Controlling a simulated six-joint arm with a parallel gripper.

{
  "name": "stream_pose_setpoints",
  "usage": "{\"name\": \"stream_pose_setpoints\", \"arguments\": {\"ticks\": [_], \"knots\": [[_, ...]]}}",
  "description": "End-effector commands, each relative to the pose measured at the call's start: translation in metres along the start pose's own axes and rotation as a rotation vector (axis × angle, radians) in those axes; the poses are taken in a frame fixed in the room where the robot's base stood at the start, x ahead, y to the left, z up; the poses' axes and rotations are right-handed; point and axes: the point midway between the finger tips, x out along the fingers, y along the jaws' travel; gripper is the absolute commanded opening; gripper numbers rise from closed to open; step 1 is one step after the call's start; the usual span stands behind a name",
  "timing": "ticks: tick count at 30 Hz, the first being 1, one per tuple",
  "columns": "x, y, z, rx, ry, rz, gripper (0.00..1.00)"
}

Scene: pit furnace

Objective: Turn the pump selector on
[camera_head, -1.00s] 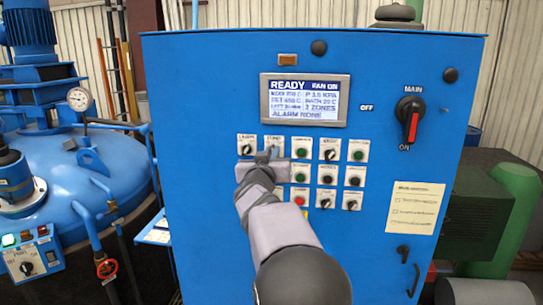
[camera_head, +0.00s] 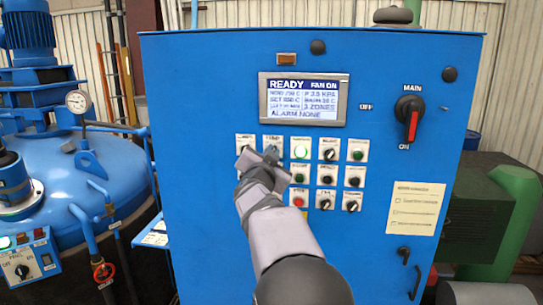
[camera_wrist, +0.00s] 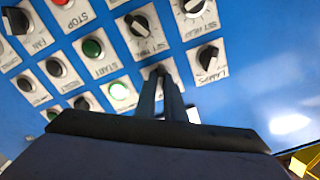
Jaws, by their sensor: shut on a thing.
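The pump selector (camera_head: 272,141) is on the white plate second from the left in the top row of the blue control panel. My gripper (camera_head: 271,155) is at this plate, turned at a slant, and covers most of the knob. In the wrist view, the two fingers of my gripper (camera_wrist: 165,84) are shut on the dark knob of the selector (camera_wrist: 160,71). The fingers hide most of the knob, so I cannot read its pointer. The green light (camera_head: 301,149) just to its right is lit; it also glows in the wrist view (camera_wrist: 119,91).
The lamps selector (camera_head: 246,148) is close on the left. Other knobs and buttons crowd the rows below and right. A display (camera_head: 305,98) above reads READY and FAN ON. The red-handled main switch (camera_head: 410,120) is at the right. Blue tank (camera_head: 70,190) stands at left.

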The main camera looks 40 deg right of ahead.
Motion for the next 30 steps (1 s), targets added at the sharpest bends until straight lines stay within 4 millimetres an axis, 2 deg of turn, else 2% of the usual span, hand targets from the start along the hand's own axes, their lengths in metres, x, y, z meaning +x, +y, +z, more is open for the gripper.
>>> {"name": "stream_pose_setpoints", "arguments": {"ticks": [12, 13, 15, 25, 30], "knots": [[0.0, 0.0, 0.0, 0.012, 0.0, 0.001, 0.0], [0.0, 0.0, 0.0, 0.011, 0.0, 0.001, 0.17], [0.0, 0.0, 0.0, 0.011, 0.0, 0.0, 0.28], [-0.001, 0.0, 0.0, 0.008, 0.0, 0.0, 0.28], [-0.012, -0.001, 0.001, 0.008, 0.0, -0.002, 0.28]]}}
